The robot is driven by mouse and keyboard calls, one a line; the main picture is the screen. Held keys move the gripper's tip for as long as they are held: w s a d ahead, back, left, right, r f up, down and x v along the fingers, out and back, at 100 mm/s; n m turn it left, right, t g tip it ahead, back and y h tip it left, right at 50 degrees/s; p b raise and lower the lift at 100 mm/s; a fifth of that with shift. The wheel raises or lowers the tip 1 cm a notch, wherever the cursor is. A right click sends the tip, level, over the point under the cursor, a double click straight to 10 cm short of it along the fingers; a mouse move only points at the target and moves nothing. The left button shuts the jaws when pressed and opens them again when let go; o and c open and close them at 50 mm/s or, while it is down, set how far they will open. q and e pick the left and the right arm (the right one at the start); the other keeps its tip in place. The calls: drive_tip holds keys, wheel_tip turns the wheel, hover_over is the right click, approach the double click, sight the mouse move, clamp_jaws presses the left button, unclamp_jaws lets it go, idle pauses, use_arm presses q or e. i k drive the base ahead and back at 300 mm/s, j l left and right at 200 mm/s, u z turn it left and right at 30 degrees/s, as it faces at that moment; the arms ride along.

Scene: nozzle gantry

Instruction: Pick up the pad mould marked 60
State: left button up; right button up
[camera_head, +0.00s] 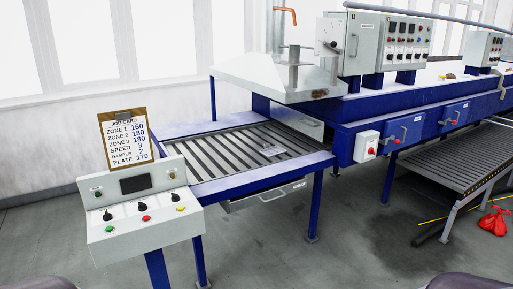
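No pad mould with a readable 60 shows in the head view. A small pale flat piece (272,151) lies on the slatted bed (222,160) of the blue-framed table; it is too small to tell what it is or to read any mark. A small brown thing (450,76) sits on top of the blue machine at the far right, also too small to identify. Neither of my grippers is in view. Dark rounded shapes at the bottom left and bottom right corners are probably parts of my own arms.
A grey control box (143,208) with a job card (124,139) stands front left. A closed drawer (270,196) is under the bed. Front floor is clear.

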sight(268, 152)
drive_tip(key=i, duration=0.95)
drive_tip(key=i+j+z, duration=0.1)
drive_tip(key=i, duration=0.85)
drive_tip(key=i+j+z, duration=0.1)
drive_tip(key=i+z, duration=0.3)
drive_tip(key=i+j+z, duration=0.4)
drive_tip(key=i, duration=0.15)
drive_tip(key=i+j+z, duration=0.35)
drive_tip(key=i, duration=0.1)
